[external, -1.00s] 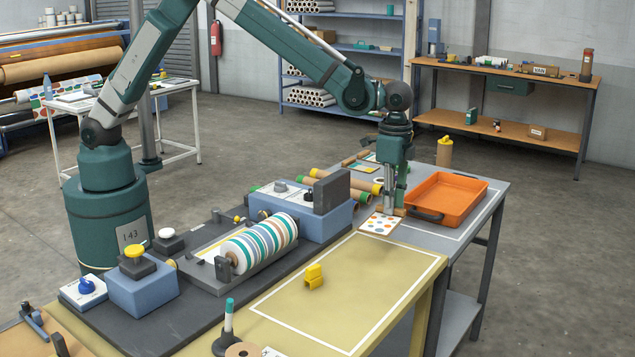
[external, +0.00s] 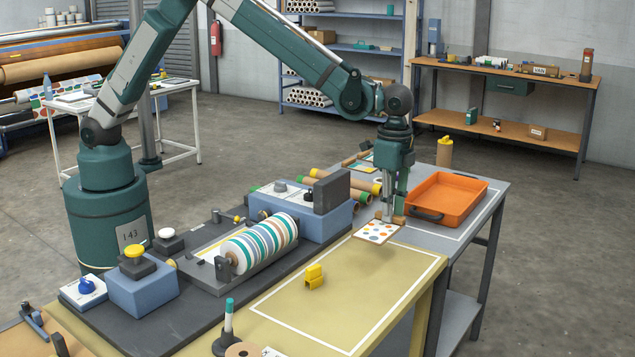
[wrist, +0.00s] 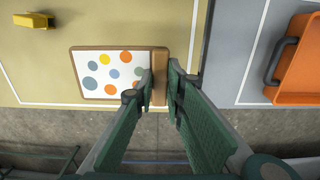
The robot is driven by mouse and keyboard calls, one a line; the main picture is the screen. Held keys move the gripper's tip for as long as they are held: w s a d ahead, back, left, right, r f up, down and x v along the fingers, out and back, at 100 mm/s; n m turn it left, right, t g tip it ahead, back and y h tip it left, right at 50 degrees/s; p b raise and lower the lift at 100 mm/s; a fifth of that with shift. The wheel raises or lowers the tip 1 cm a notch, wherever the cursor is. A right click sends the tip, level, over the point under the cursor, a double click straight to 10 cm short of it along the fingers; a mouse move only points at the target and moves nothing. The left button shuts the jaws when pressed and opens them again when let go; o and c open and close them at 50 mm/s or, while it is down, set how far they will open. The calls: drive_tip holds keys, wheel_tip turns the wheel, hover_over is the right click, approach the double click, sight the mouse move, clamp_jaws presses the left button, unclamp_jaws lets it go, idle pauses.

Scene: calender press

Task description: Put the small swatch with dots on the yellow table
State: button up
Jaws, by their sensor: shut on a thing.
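The small swatch with dots (external: 376,233) is a white card with coloured dots on a brown backing. My gripper (external: 388,218) is shut on the brown edge strip of the swatch. In the wrist view, the swatch (wrist: 105,74) extends to the left from between my gripper's fingers (wrist: 160,85). It is over the yellow table (external: 300,318), near the far end of the white outline; whether it touches the surface I cannot tell. The yellow table also shows in the wrist view (wrist: 125,22).
An orange tray (external: 447,203) stands on the grey table (external: 490,190) to the right. A yellow block (external: 314,277) lies inside the white outline. The striped roller press (external: 262,245) is at the left.

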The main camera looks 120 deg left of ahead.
hover_over(387, 255)
drive_tip(key=shift+a+f, duration=0.1)
drive_tip(key=shift+f, duration=3)
drive_tip(key=shift+f+b, duration=0.4)
drive_tip(key=shift+f, duration=1.5)
drive_tip(key=shift+f, duration=0.15)
drive_tip(key=o, duration=0.9)
wheel_tip(387, 255, up, 12)
drive_tip(key=shift+r+p, duration=0.2)
drive_tip(key=shift+p, duration=0.25)
